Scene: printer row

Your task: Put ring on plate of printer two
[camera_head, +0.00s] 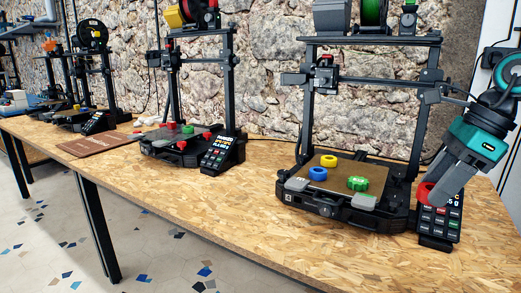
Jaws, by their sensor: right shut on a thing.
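My right gripper (434,197) comes in from the right edge. It is shut on a red ring (424,192), which is partly hidden by the fingers and shows just above the nearest printer's keypad. Which printer counts as two is not readable. My left gripper is out of view.
The nearest printer's frame (307,110) and keypad (437,222) stand close to my right gripper. A brown mat (95,144) lies farther left, near more printers (93,70). The wooden table (255,200) is bare between the two nearer printers. A stone wall stands behind.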

